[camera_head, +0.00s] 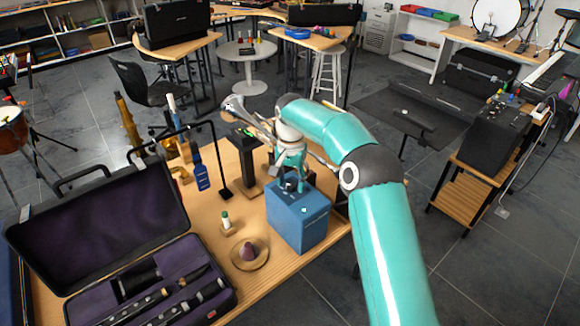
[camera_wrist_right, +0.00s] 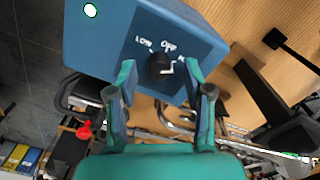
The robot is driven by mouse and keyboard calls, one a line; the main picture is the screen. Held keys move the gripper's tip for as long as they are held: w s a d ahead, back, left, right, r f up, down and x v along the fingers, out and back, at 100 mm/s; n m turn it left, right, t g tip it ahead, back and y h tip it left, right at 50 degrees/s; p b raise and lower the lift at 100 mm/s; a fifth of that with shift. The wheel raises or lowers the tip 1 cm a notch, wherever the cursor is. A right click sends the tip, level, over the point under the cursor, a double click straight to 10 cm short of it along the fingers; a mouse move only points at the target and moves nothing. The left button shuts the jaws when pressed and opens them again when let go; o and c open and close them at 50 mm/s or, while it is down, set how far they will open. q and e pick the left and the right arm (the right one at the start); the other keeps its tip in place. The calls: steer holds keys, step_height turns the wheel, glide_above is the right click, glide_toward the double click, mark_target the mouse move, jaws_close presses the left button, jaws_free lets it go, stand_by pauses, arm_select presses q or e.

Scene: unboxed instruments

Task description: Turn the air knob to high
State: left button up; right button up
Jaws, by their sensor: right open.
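A blue box (camera_head: 300,225) stands near the right edge of the wooden table. In the right wrist view the blue box (camera_wrist_right: 200,28) carries a black knob (camera_wrist_right: 158,67) on its face. The printed labels LOW and OFF read clearly; a third label to their right is mostly covered by a finger. A pale mark shows at the knob's right side, but I cannot tell its setting for sure. My right gripper (camera_wrist_right: 160,80) is open, with one finger on each side of the knob. In the head view my right gripper (camera_head: 291,183) is over the box's top. My left gripper is out of view.
An open black case (camera_head: 95,225) with purple lining fills the table's left. A round dish (camera_head: 250,253) with a purple cone and a small green-topped bottle (camera_head: 226,222) stand left of the box. A black stand (camera_head: 246,165) and a blue bottle (camera_head: 201,178) are behind.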

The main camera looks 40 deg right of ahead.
mark_target(291, 185)
step_height(291, 185, up, 11)
stand_by(0.5)
stand_by(0.5)
